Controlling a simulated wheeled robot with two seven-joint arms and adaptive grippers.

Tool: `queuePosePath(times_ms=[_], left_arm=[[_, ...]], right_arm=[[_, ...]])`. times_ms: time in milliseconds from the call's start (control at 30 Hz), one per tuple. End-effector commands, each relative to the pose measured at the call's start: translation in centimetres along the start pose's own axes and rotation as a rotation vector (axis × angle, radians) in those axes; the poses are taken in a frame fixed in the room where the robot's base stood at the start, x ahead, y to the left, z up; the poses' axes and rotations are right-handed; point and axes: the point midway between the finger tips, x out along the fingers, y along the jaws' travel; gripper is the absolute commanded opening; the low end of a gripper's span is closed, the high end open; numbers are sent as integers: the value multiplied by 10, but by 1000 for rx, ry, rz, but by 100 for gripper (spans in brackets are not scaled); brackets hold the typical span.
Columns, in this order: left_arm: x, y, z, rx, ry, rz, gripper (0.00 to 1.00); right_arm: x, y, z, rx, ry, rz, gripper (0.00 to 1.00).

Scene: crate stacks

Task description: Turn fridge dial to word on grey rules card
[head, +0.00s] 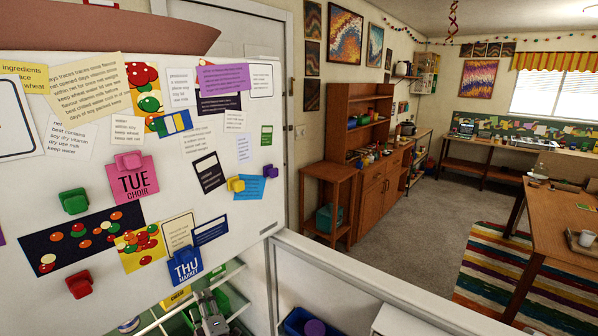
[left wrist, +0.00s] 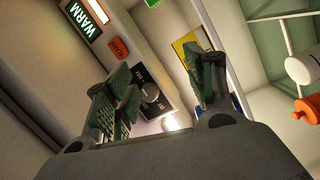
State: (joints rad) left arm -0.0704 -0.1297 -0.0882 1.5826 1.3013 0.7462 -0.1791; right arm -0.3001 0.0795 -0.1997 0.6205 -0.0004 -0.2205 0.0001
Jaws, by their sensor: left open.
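The fridge dial (left wrist: 150,93) is a dark round knob on a dark panel in the left wrist view, inside the fridge. Its setting is too small to read. My left gripper (left wrist: 162,84) is open, with its green-padded fingers on either side of the dial in that view; contact cannot be told. In the head view the gripper (head: 210,316) is low, behind the open fridge door (head: 215,262). A dark plate reading WARM (left wrist: 88,24) is near the dial. I cannot tell which door card is the grey rules card. My right gripper is not in view.
An orange tag (left wrist: 118,49) and a yellow label (left wrist: 187,46) flank the dial. A white and orange bottle (left wrist: 303,70) is at the right. Paper notes and magnets such as a green one (head: 74,201) cover the door.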

Motion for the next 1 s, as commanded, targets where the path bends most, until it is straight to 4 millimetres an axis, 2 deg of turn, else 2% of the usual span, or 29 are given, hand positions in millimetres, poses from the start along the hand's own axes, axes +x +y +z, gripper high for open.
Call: queuePosePath(times_ms=[33, 200, 333, 500, 767, 1000], left_arm=[[-7, -21, 13, 63, -48, 9, 55], [-34, -80, 55, 258, -220, 43, 55], [-60, -128, 81, 392, -351, 54, 55], [-97, -193, 103, 551, -515, 53, 55], [-163, -293, 116, 766, -759, 28, 55], [-229, -381, 106, 949, -975, -14, 55]], right_arm=[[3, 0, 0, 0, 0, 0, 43], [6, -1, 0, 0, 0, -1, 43], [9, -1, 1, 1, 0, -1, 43], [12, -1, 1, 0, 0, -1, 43], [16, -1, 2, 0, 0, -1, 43], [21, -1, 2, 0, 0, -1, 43]])
